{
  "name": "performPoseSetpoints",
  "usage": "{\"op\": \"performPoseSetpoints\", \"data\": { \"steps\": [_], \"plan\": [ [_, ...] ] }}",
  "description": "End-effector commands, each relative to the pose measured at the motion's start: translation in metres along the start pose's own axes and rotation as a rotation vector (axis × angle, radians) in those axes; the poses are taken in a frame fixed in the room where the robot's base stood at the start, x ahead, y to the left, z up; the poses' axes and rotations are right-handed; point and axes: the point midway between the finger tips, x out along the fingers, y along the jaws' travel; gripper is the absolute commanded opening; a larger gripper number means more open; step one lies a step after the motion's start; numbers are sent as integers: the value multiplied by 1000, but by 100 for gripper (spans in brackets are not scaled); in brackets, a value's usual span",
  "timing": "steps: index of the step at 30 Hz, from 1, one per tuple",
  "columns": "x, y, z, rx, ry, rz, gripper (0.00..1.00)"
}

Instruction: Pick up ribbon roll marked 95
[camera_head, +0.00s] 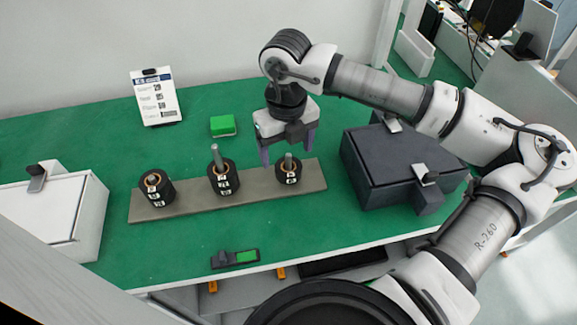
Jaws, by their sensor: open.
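Three black ribbon rolls stand on a grey-brown bar (256,183) on the green table. The left roll (156,190), middle roll (223,180) and right roll (288,171) each carry white number labels. The digits are too small to read surely, so I cannot tell which is marked 95. A grey peg sticks up from the middle roll, and a shorter one from the right roll. My gripper (287,147) points down with its two purple-grey fingers apart, over or just behind the right roll. Nothing shows between the fingers except the roll's peg area.
A dark box (385,165) with a latch stands close right of the bar. A white box (60,212) is at the far left. The front table strip is mostly clear.

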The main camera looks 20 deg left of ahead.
Motion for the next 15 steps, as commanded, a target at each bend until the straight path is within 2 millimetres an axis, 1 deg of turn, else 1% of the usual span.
{"op": "performPoseSetpoints", "data": {
  "steps": [5, 9, 12, 15],
  "plan": [
    [18, -1, 2, 0, 2, 5, 78],
    [39, -1, 2, 0, 2, 4, 78],
    [48, -1, 3, 0, 1, 3, 78],
    [51, -2, 3, 0, -1, 1, 78]
  ]
}}
